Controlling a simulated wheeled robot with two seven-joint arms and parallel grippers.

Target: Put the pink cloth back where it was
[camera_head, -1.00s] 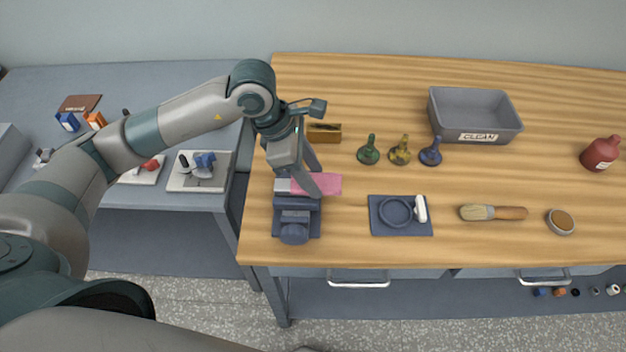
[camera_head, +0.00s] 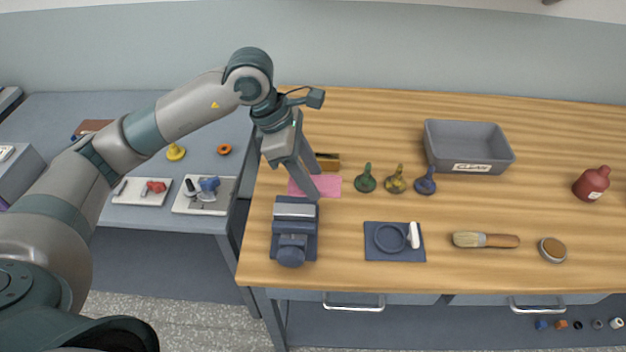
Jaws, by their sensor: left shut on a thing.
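The pink cloth (camera_head: 328,187) lies flat at or just above the wooden bench, behind the dark blue vise (camera_head: 295,238) at the bench's left end. I cannot tell whether the cloth touches the wood. My left gripper (camera_head: 315,186) reaches down over the cloth's middle and is shut on it. The fingers hide part of the cloth. My right gripper is not in view.
A small wooden block (camera_head: 328,162) stands close behind the cloth. Green (camera_head: 366,180), yellow (camera_head: 396,182) and blue (camera_head: 425,183) bobbin-like pieces stand to the right. A grey CLEAN bin (camera_head: 500,160) stands farther back.

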